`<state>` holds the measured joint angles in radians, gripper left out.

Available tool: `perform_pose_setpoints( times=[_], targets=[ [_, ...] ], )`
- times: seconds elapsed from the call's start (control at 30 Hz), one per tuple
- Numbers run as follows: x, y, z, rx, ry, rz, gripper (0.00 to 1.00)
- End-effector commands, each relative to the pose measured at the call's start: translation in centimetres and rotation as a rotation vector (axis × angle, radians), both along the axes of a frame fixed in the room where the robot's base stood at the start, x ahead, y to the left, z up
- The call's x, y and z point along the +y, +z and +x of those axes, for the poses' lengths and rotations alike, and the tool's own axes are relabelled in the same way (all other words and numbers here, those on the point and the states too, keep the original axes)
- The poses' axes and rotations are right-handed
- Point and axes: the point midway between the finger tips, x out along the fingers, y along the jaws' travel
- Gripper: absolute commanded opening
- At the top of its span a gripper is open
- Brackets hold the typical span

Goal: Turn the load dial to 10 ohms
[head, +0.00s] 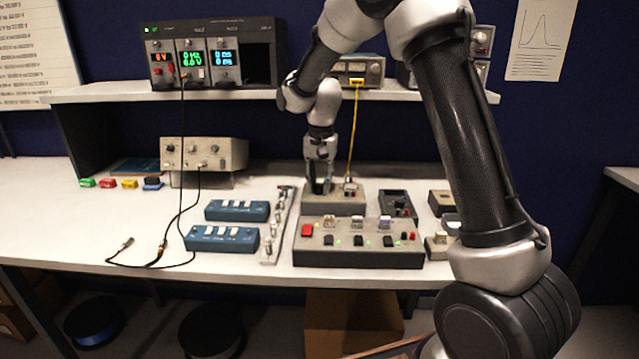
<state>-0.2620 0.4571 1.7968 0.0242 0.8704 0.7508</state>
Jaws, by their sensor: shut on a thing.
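My gripper (320,188) points straight down over the left part of a small grey box (335,208) behind the long switch panel. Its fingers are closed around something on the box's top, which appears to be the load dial. The dial itself is hidden by the fingers, so its pointer and ohm marks cannot be read. A yellow cable (353,130) runs from the shelf instrument down to a connector (350,189) on the right part of the same box.
The grey switch panel (358,259) stands in front, and a dark box (398,204) stands to the right. Blue switch boxes (222,238) and a slim metal rail (275,235) lie left. The shelf (120,92) holds a rack with lit displays (215,58). The bench's left part is mostly clear.

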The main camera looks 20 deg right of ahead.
Motion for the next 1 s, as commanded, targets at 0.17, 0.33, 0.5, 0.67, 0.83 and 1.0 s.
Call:
perform_pose_setpoints(
  times=[0.17,0.33,0.5,0.67,0.83,1.0],
  targets=[
    [0.0,0.11,0.07,-0.004,-0.082,0.0,0.02],
    [0.0,0.1,0.07,-0.003,-0.128,0.0,0.02],
    [0.0,0.1,0.07,-0.003,-0.145,0.001,0.02],
    [0.0,0.1,0.07,-0.003,-0.148,0.001,0.02],
    [0.0,0.1,0.07,-0.003,-0.147,0.001,0.02],
    [0.0,0.08,0.04,-0.002,-0.147,0.0,0.47]
  ],
)
